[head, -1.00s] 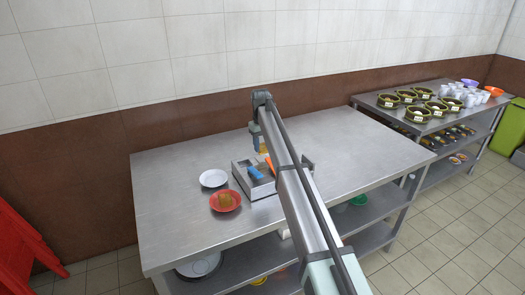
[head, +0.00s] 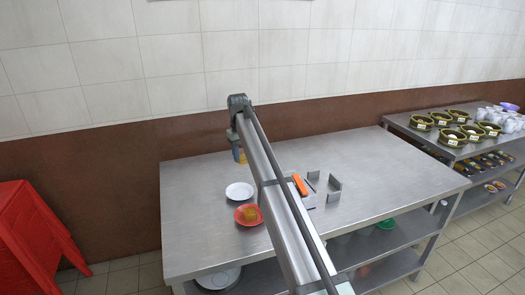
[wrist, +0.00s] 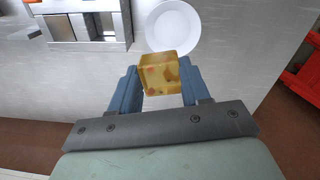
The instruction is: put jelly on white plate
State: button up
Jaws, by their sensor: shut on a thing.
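My gripper (wrist: 158,85) is shut on a translucent yellow jelly (wrist: 158,68), which sits between its blue fingers in the wrist view. In the head view the gripper (head: 238,152) is at the far side of the table, above it, with a bit of the yellow jelly (head: 241,157) showing beneath. The white plate (head: 239,191) lies empty on the table, nearer the camera than the gripper.
A metal holder (wrist: 85,45) is beside the white plate, partly hidden by my arm in the head view. The table's right side (head: 390,175) is clear. Red stools (head: 30,225) stand left.

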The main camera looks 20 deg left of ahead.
jog(key=shift+s+a+f, duration=0.15)
jog(key=shift+s+a, duration=0.45)
jog(key=shift+s, duration=0.2)
jog(key=shift+s+d+f, duration=0.1)
jog(key=shift+d+f, duration=0.05)
jog(key=shift+f, duration=6.9)
jog(key=shift+f, duration=0.4)
jog(key=o, duration=1.1)
jog(key=shift+c, duration=1.3)
jog(key=shift+r, duration=0.2)
